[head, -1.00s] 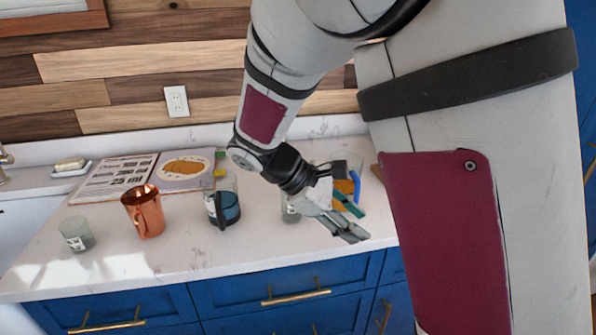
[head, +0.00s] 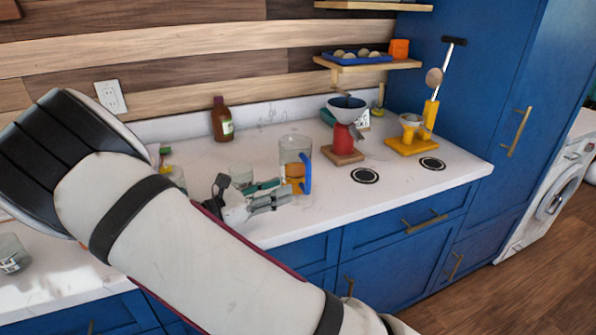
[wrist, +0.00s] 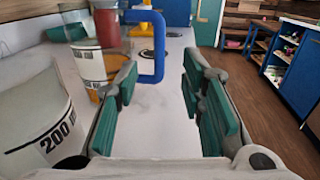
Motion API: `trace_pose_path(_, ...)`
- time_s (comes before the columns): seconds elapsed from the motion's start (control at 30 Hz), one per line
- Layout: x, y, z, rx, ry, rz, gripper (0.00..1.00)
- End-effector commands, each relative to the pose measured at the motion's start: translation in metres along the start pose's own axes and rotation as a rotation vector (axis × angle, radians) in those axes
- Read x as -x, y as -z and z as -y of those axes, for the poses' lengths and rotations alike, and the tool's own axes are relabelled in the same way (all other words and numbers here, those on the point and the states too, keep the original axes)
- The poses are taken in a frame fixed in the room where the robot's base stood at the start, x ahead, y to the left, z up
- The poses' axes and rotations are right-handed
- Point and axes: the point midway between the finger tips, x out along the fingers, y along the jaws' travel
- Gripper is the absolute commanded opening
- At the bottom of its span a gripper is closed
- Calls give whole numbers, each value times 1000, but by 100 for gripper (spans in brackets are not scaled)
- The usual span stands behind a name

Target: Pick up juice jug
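The juice jug (head: 297,150) is a clear jug with orange juice low inside and a blue handle on its right side. It stands upright on the white counter. In the wrist view the jug (wrist: 88,62) is ahead and to the left, and its blue handle (wrist: 158,50) shows ahead, between the lines of the two fingers. My gripper (head: 284,192) is low over the counter, at the jug's near left side in the head view. In the wrist view my gripper (wrist: 165,90) is open, its green-padded fingers apart with nothing between them. Whether a finger touches the jug, I cannot tell.
A clear beaker (head: 241,175) stands close left of the jug; it fills the wrist view's left edge (wrist: 40,125). A brown bottle (head: 222,122) is behind. A red stand with a funnel (head: 345,138) and a yellow juicer (head: 412,138) are right.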

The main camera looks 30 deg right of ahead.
Motion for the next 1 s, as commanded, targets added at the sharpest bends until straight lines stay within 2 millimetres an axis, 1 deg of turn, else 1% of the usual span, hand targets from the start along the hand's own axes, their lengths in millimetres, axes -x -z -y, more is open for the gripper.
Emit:
trace_pose_path(0.03, -11, -1, 1, 2, 4, 1, 36)
trace_pose_path(0.2, -35, 0, 1, 0, 2, 0, 36)
trace_pose_path(0.47, -48, 0, 1, 0, 2, -1, 36)
trace_pose_path(0.57, -60, 0, 1, 1, 3, -1, 36)
trace_pose_path(0.7, -81, 0, 0, 1, 5, 0, 36)
trace_pose_path(0.8, -92, 0, 0, 1, 2, -2, 36)
trace_pose_path(1.0, -95, 0, -1, 0, 1, -2, 36)
